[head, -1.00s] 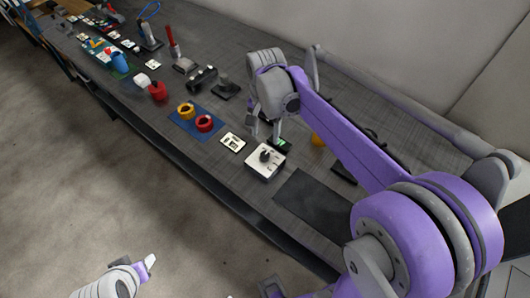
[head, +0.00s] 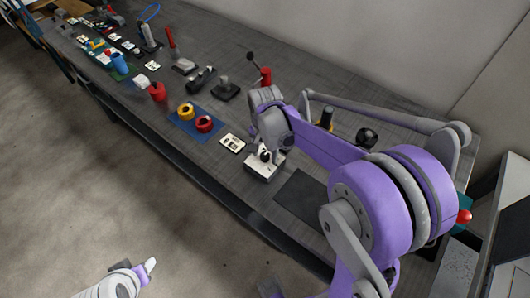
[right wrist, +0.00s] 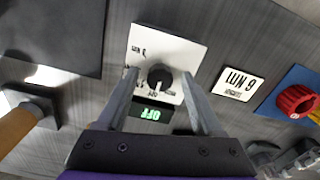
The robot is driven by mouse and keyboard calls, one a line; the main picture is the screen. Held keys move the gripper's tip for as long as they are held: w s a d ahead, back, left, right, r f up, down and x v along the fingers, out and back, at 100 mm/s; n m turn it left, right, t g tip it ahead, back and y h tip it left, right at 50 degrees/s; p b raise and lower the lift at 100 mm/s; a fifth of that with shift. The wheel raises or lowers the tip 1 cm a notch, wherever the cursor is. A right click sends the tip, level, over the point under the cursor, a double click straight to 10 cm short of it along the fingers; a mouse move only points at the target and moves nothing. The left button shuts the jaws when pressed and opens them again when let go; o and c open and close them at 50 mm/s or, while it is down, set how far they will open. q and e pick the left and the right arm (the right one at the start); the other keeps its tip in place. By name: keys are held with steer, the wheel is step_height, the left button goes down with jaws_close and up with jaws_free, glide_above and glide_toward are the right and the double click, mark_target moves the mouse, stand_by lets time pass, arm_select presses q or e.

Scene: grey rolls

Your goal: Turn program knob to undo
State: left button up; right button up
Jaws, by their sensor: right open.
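The program knob is a round black dial (right wrist: 160,77) on a white square panel with dark markings (right wrist: 176,50). A small green-lit display reading "OFF" (right wrist: 152,114) sits beside the panel. In the head view the white knob box (head: 262,173) stands near the front edge of the bench, partly covered by my right gripper (head: 265,153). In the right wrist view my right gripper (right wrist: 159,75) is open, one finger on each side of the knob, with a visible gap to it on both sides. My left gripper (head: 146,268) is low at the left, off the bench; its jaw opening is unclear.
A card with dark print (right wrist: 238,85) lies beside the panel. A blue mat (head: 186,126) holds a yellow and a red ring-like knob. A dark flat pad (head: 303,192) lies on the other side. Several levers and switches stand further along the bench (head: 215,150).

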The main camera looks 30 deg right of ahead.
jaws_close()
steer(key=shift+n, duration=0.3)
steer(key=n, duration=0.3)
steer(key=shift+b, duration=0.35)
steer(key=shift+n, duration=2)
jaws_free()
